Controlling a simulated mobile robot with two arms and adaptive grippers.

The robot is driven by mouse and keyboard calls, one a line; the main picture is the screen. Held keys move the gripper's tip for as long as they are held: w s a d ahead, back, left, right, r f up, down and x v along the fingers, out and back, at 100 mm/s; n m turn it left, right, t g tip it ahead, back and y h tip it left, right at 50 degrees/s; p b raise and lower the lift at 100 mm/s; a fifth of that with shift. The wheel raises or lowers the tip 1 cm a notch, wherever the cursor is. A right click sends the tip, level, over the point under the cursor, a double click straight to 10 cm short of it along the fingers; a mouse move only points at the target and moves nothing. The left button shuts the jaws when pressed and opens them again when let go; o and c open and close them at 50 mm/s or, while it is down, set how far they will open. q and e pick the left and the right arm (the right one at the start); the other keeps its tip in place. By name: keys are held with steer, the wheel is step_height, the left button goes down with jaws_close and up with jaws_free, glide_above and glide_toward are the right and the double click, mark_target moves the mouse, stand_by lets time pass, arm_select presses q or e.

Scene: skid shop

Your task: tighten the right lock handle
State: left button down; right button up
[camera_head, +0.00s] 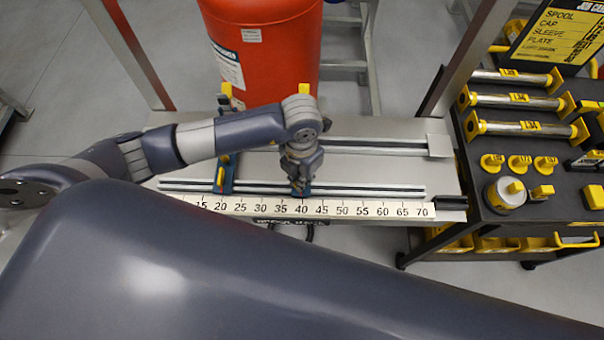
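A bench (375,127) carries two rails and a numbered scale (352,208). A left blue bracket (222,183) stands across the rails near 20, with yellow parts on it. A right blue bracket (304,190) stands near 40, mostly hidden beneath my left gripper (301,182). A yellow tip (304,88) shows behind my wrist, in line with the right bracket. I cannot make out the right lock handle. My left gripper points down at the right bracket; its fingers are too small and covered to read. My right gripper is not in view.
A red cylinder (268,65) stands behind the bench. A dark cart (500,235) at the right holds yellow-ended bars (520,128), small yellow pieces and a sign (560,30). My large dark arm link fills the foreground. The bench's right part is clear.

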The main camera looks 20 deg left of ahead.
arm_select(q)
steer(key=shift+n, duration=0.3)
steer(key=shift+n+p, duration=0.3)
steer(key=shift+n, duration=1.4)
steer(key=shift+n+p, duration=0.55)
steer(key=shift+n, duration=1.15)
